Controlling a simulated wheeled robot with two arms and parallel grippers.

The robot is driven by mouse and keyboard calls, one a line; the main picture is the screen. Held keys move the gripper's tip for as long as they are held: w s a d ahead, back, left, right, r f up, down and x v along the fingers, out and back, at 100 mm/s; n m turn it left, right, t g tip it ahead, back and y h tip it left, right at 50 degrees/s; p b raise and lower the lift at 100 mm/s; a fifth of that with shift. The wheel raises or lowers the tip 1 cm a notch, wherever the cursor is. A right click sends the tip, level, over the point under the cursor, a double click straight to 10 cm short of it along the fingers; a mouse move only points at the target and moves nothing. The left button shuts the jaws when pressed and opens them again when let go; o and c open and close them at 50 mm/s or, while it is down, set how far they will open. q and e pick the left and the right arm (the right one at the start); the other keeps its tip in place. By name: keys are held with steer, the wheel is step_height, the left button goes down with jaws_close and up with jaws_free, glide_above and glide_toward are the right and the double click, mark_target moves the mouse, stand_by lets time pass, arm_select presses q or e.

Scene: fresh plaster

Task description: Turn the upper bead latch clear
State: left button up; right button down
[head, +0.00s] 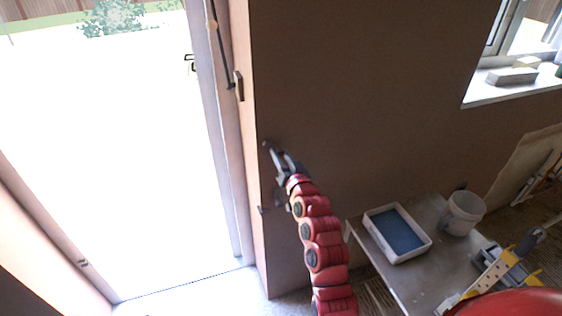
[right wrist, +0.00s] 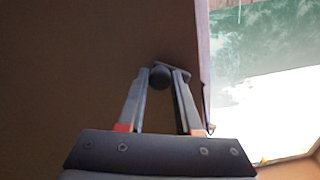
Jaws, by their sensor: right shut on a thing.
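My right gripper (head: 275,150) reaches the brown plaster wall close to its corner by the bright doorway. It is shut on a small dark latch, taken to be the upper bead latch. In the right wrist view the fingertips (right wrist: 165,74) close around its round dark knob (right wrist: 160,77), and a flat arm of the latch shows behind the right fingertip (right wrist: 175,69). The wall edge (right wrist: 203,60) is just right of it. My left gripper is not in view.
A dark rod with a handle (head: 238,86) is on the door frame, left of the corner. A bench (head: 405,276) at lower right bears a white tray (head: 427,245) with a blue inside and a white bucket (head: 465,213). A window sill (head: 510,88) holds blocks.

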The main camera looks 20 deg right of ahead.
steer(key=m+b, duration=0.1)
steer(key=m, duration=0.2)
steer(key=shift+f, duration=0.1)
steer(key=m, duration=0.2)
steer(key=shift+d+m, duration=0.1)
steer(key=shift+m, duration=0.3)
steer(key=m, duration=0.5)
steer(key=shift+m, duration=0.4)
steer(key=c, duration=0.6)
jaws_free()
